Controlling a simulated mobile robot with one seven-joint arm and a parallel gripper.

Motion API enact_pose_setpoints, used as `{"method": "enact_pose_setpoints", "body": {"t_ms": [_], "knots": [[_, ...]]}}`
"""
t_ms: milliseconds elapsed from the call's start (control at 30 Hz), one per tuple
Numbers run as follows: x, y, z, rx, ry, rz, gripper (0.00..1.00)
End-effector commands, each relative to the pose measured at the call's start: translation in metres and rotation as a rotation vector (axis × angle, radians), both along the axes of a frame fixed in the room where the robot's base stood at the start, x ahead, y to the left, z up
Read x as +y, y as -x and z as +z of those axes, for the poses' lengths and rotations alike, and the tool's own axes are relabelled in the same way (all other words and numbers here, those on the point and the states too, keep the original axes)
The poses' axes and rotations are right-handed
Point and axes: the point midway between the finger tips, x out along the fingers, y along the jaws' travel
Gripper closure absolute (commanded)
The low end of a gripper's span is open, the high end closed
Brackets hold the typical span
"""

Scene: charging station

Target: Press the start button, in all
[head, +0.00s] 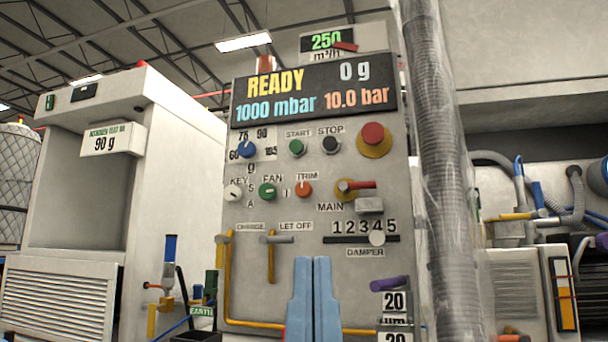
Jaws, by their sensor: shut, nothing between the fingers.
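The start button (296,148) is a small green button under a START label, in the upper middle of the panel (215,178) in the head view. The black stop button (331,144) is just right of it, under a STOP label. The display (313,91) above reads READY, 0 g, 1000 mbar and 10.0 bar. My gripper (312,262) shows as two light blue fingers at the bottom centre. The fingers are side by side and shut, with nothing between them. They point up, below the start button in the picture and apart from it in view.
A red mushroom button (373,134) sits right of stop. Blue (246,149), green fan (267,191) and orange trim (304,190) knobs surround start. A ribbed hose (441,170) runs down the panel's right side.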

Motion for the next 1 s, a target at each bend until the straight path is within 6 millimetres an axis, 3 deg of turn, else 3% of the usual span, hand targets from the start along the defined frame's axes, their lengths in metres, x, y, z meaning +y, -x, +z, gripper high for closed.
{"method": "enact_pose_setpoints", "body": {"t_ms": [33,600,767,1000], "knots": [[0.000,0.000,0.036,-0.001,-0.001,0.001,1.00],[0.000,0.000,0.224,0.000,-0.006,0.008,1.00],[0.000,0.000,0.249,0.001,-0.007,0.009,1.00],[0.000,0.000,0.248,0.001,-0.008,0.009,1.00]]}}
